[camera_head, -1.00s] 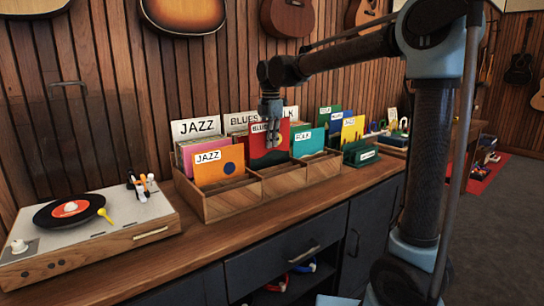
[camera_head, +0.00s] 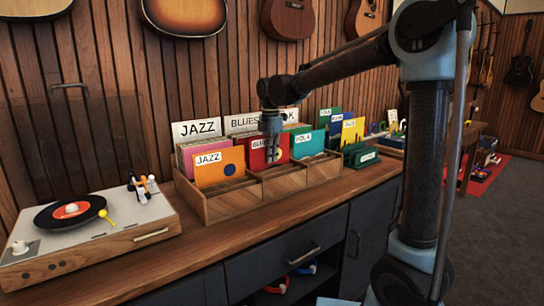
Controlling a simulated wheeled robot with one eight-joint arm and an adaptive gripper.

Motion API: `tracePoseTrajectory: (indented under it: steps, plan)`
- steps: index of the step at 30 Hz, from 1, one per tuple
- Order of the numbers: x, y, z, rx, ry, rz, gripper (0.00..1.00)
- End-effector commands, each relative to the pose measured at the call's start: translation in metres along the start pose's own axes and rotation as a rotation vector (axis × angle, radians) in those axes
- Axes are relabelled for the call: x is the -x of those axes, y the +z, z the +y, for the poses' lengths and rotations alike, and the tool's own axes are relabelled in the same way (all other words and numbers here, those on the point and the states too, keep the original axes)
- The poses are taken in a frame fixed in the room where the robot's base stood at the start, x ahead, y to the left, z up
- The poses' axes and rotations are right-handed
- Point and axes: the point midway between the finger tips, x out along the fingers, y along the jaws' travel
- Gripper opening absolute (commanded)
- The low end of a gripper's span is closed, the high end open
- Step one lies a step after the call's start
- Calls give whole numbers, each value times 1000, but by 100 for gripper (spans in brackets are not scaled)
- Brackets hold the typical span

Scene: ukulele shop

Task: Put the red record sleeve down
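The red record sleeve (camera_head: 258,158) with a white BLUES label stands upright in the middle compartment of the wooden record crate (camera_head: 234,201). Its lower edge is hidden behind the crate's front wall. My gripper (camera_head: 271,146) points straight down at the sleeve's upper edge and covers part of the label. Its fingers appear shut on the sleeve, though they are small in the picture. The orange JAZZ sleeve (camera_head: 219,167) stands in the left compartment and the teal FOLK sleeve (camera_head: 308,144) in the right one.
A turntable (camera_head: 85,236) with a black record is at the counter's left. A small dark green box (camera_head: 360,155) with sleeves stands right of the crate. Guitars hang on the slatted wall behind. The counter strip (camera_head: 200,246) in front of the crate is clear.

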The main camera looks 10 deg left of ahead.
Motion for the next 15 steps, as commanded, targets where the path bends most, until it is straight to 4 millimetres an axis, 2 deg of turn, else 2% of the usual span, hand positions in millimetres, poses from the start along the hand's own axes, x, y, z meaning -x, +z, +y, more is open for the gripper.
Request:
tracePoseTrajectory:
  steps: [8, 12, 15]
  plan:
    - [-5, 1, 0, -2, 0, 0, 0]
    - [-5, 2, 0, -2, 0, 0, 25]
    - [-5, 2, -1, -2, 0, 0, 25]
